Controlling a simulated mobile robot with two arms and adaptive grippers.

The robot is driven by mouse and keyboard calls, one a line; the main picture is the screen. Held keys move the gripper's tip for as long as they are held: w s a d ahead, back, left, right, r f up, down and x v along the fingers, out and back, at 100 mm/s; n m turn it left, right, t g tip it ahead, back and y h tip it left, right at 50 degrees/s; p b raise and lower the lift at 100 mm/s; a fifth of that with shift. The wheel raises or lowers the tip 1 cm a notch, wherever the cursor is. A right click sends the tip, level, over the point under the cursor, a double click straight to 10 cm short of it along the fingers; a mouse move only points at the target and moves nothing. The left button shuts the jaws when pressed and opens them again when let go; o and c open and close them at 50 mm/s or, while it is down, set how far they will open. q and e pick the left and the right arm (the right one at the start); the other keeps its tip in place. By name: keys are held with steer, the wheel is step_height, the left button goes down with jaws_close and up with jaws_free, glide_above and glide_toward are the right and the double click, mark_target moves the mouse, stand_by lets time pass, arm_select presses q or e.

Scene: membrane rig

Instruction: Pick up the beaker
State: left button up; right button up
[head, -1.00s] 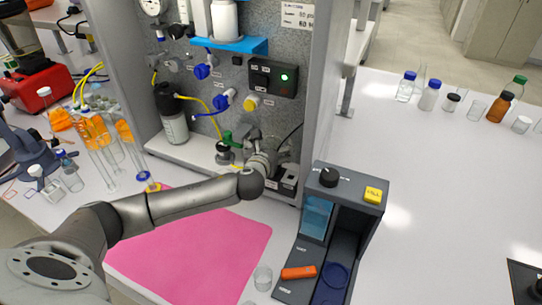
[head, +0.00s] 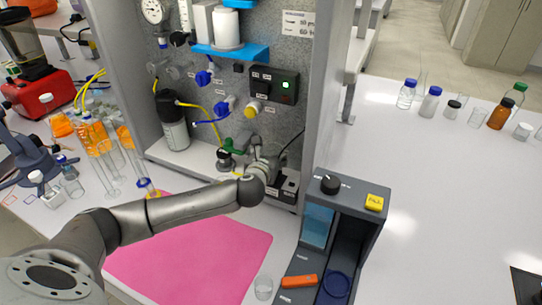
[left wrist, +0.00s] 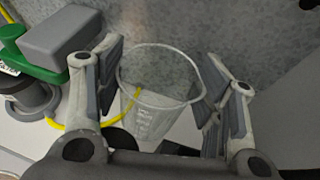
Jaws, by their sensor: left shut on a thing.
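The beaker (left wrist: 158,92) is a clear, open cup with white markings, upright between the two fingers of my left gripper in the left wrist view. My left gripper (head: 266,164) is shut on it, with a finger on each side. In the head view the gripper is at the foot of the grey panel, and its wrist and fingers mostly hide the held beaker. I cannot tell whether the beaker's base touches the surface below. My right gripper is not in view.
A green-topped fitting (left wrist: 35,55) and yellow tube are close left of the gripper. A dark dispenser unit (head: 345,205) stands right of the arm.

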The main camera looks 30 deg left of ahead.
arm_select(q)
steer(key=shift+r, duration=0.4)
step_height(320, 180, up, 11)
steer(key=b, duration=0.1)
steer(key=s+d+p, duration=0.1)
steer(key=s+p, duration=0.4)
steer(key=s, duration=1.4)
steer(key=shift+s+f, duration=0.3)
steer(key=shift+s, duration=0.1)
steer(key=shift+d, duration=0.15)
